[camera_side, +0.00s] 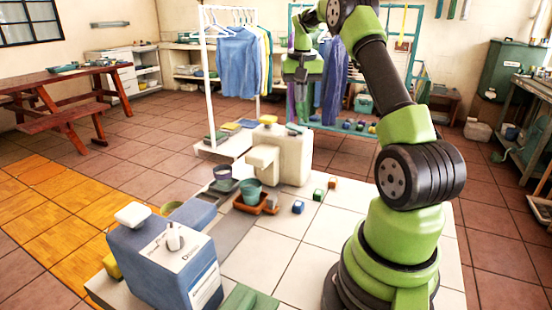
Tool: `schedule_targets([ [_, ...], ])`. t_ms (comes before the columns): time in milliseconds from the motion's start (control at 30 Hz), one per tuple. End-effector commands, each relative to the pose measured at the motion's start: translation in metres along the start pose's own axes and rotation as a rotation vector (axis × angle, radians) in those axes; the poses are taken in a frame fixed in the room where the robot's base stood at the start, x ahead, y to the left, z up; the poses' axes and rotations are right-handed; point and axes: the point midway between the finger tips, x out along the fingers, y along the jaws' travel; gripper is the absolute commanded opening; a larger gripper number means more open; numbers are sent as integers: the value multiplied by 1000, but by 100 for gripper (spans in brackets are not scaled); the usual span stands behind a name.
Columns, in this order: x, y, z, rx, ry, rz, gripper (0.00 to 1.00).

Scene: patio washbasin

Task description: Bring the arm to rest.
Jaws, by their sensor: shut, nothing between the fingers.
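My gripper (301,110) hangs at the upper middle of the view, pointing down, in front of the clothes rack in the picture. It is shut and empty, held up in the air above the white tiled surface. The fingertips are small and partly lost against the dark clothes behind. No object touches it.
A teal pot (251,189) stands on a brown tray (240,205).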

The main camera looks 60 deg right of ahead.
Motion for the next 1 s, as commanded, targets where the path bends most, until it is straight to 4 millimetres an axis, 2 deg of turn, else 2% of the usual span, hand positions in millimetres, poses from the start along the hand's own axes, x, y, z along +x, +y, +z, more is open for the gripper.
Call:
schedule_targets([
  [233, -5, -5, 3, -9, 6, -6, 0],
  [367, -30, -30, 20, -67, 36, -40, 0],
  [467, -63, -60, 51, -142, 77, -91, 0],
  [533, -85, -80, 81, -202, 104, -135, 0],
  [700, -126, -105, 160, -334, 162, -250, 0],
  [833, -143, -107, 224, -428, 196, -347, 0],
  [1000, -145, -91, 296, -536, 224, -472, 0],
])
